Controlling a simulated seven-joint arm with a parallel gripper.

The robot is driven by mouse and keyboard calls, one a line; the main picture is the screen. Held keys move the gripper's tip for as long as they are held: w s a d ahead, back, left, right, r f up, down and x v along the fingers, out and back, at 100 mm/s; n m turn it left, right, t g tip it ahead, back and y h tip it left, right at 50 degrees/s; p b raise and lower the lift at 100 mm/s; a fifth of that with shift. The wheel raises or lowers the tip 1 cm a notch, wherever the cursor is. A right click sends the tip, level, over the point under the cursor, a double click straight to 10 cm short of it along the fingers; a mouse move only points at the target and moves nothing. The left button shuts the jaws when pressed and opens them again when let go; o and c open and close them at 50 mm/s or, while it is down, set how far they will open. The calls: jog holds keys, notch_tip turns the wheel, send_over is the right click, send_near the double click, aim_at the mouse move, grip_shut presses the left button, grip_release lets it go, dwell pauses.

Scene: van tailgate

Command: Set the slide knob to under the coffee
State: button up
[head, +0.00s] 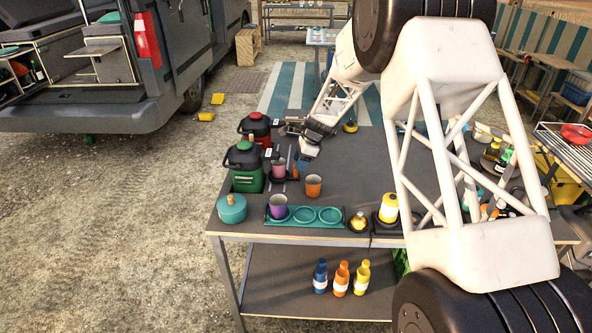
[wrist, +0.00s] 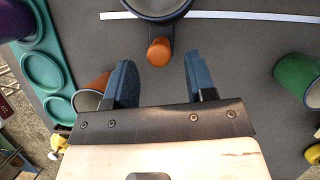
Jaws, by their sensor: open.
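The slide knob (wrist: 160,52) is a short orange-brown peg on a dark arm joined to the slide, which carries a cup (wrist: 160,8). In the head view this appears to be the pink cup (head: 278,168), close to the green dispenser (head: 245,168). A red dispenser (head: 258,131) stands behind the green one; their small labels are unreadable, so I cannot tell which is the coffee. My gripper (wrist: 158,61) is open, its blue fingers either side of the knob with gaps, in the wrist view. In the head view my gripper (head: 302,164) is low over the table.
A teal tray (head: 293,223) holds a purple cup (head: 278,204). An orange cup (head: 313,185) stands near my gripper, partly behind a finger in the wrist view. A teal pot (head: 232,209) is at the front left corner.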

aim_at(296, 176)
jog(key=shift+x, duration=2)
grip_shut()
